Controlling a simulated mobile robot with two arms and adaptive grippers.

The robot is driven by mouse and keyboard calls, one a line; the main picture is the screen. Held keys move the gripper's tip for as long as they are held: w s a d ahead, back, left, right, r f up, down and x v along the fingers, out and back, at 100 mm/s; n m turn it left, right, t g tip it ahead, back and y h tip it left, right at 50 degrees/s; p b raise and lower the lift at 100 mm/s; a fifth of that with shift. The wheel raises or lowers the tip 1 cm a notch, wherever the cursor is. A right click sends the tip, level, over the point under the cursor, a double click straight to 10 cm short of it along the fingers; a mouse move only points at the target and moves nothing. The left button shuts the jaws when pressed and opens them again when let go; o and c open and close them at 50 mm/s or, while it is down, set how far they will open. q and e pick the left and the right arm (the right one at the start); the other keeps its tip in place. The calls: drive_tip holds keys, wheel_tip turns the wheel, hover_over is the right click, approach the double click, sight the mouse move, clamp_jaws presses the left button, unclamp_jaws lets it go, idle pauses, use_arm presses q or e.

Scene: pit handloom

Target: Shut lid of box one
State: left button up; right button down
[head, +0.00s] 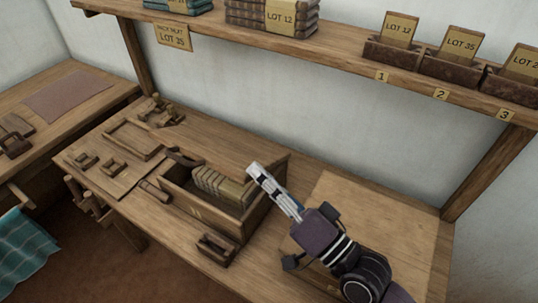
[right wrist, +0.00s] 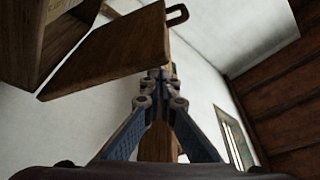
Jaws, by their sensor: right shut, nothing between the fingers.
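An open wooden box (head: 202,212) stands mid-table, with several upright bundles (head: 222,185) inside. A wooden panel (head: 264,212) stands raised at its right end; it looks like the lid. In the right wrist view a tilted wooden panel (right wrist: 115,50) with a loop handle (right wrist: 178,15) fills the upper left, and seems to be the same one. My right gripper (head: 257,170) is shut and empty, above the box's right end, near the panel. In the right wrist view the fingertips (right wrist: 155,76) are close to the panel's edge; contact cannot be told. My left gripper is not in view.
A small handled wooden block (head: 217,248) lies before the box. Wooden tools and a frame (head: 135,139) lie to the left. A pale board (head: 355,215) covers the table's right side. The shelf (head: 330,50) above holds small trays (head: 391,51) with lot cards.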

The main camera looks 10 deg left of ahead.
drive_tip(key=shift+s+a+f+b, duration=0.2)
drive_tip(key=shift+s+f, duration=0.2)
drive_tip(key=shift+f, duration=0.35)
drive_tip(key=shift+s+a+f+b, duration=0.15)
drive_tip(key=shift+s+f, duration=0.2)
drive_tip(key=shift+f, duration=0.35)
